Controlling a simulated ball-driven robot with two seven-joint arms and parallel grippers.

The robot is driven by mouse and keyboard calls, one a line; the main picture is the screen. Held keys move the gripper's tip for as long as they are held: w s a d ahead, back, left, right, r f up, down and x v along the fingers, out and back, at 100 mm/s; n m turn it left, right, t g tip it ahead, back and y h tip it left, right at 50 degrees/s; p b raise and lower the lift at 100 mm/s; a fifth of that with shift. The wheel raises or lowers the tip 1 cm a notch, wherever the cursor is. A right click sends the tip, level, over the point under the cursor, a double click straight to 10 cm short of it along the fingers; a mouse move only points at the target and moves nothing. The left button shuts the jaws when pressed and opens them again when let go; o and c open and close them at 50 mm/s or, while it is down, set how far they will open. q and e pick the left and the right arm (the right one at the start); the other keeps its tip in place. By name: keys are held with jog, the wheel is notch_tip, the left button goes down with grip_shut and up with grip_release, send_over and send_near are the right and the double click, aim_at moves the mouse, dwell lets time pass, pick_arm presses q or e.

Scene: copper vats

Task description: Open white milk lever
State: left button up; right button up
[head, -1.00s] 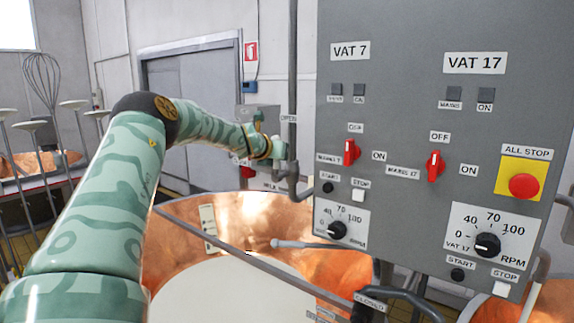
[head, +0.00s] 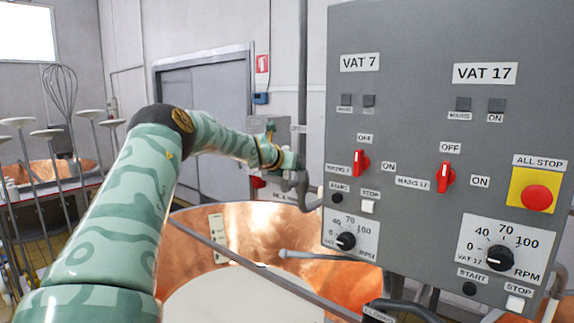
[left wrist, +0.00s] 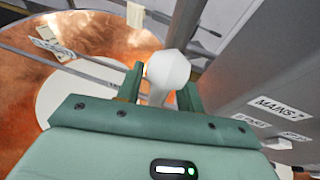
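A white rounded knob on a short pale stem, which looks like the white lever (left wrist: 168,70), stands between the two green fingers of my left gripper (left wrist: 160,88) in the left wrist view. The fingers are apart, one on each side of the stem; whether they press on it is unclear. In the head view my left gripper (head: 290,163) is beside the grey pipe, left of the control panel, and the lever is hidden or too small to make out. My right gripper is not in view.
The grey control panel (head: 415,110) with red switches and dials stands close on the right. A copper vat (head: 262,228) with a pale inside lies below the arm, with a grey bar (head: 240,257) across it. Tall tools on a table (head: 30,190) stand at the left.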

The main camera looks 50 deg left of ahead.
pick_arm(q)
jog(key=b+v, duration=0.1)
jog(key=v, duration=1.5)
jog(key=shift+r, duration=0.15)
